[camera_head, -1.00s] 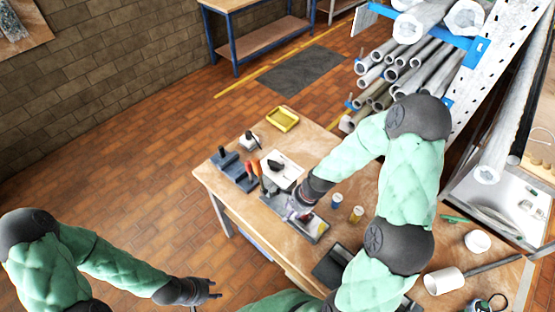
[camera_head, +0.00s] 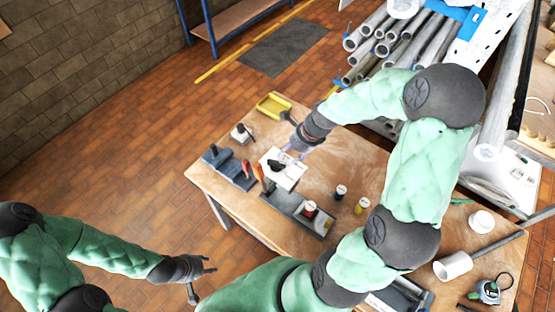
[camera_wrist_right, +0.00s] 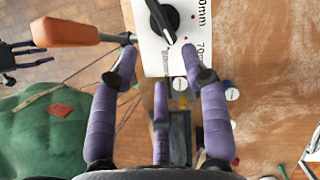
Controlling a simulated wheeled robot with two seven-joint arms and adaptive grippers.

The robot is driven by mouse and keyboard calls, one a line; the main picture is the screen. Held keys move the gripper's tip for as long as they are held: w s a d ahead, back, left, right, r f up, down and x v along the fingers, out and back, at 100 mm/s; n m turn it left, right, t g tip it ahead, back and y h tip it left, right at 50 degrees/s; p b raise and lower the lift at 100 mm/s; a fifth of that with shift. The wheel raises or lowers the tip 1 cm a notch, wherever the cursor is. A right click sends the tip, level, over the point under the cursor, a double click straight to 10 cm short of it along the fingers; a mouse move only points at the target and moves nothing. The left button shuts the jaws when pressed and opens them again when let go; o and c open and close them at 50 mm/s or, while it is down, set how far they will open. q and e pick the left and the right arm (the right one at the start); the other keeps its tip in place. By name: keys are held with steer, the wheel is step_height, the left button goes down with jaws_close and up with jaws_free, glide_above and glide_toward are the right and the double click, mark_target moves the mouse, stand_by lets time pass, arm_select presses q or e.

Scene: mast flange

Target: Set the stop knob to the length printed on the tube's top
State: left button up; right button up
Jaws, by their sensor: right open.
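The stop knob is a black pointer knob (camera_wrist_right: 162,20) on a white plate (camera_wrist_right: 152,55) with red dots and printed lengths; "70" is partly readable, another label is cut off. The plate (camera_head: 291,178) and dark knob (camera_head: 274,165) also show in the head view. My right gripper (camera_wrist_right: 158,62) is open and empty over the plate, just short of the knob. In the head view it (camera_head: 296,153) hovers at the plate's far side. A short red tube with a pale top (camera_head: 310,208) stands in the grey tray; its print is unreadable. My left gripper (camera_head: 206,276) is open and empty, off the table.
An orange-handled tool (camera_wrist_right: 75,32) stands close left of the plate. A dark blue tube (camera_head: 340,192) and a yellow one (camera_head: 361,206) stand right of the grey tray (camera_head: 285,204). A yellow tray (camera_head: 273,106) lies behind. Bare tabletop (camera_head: 350,155) is right of the plate.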

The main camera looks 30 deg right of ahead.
mark_target(279, 163)
steer(key=x, duration=0.7)
steer(key=shift+w+f, duration=0.35)
steer(key=shift+a+f, duration=0.2)
steer(key=shift+f, duration=0.4)
steer(key=shift+w+f, duration=0.2)
steer(key=shift+w, duration=0.05)
steer(key=shift+s, duration=0.1)
jaws_close()
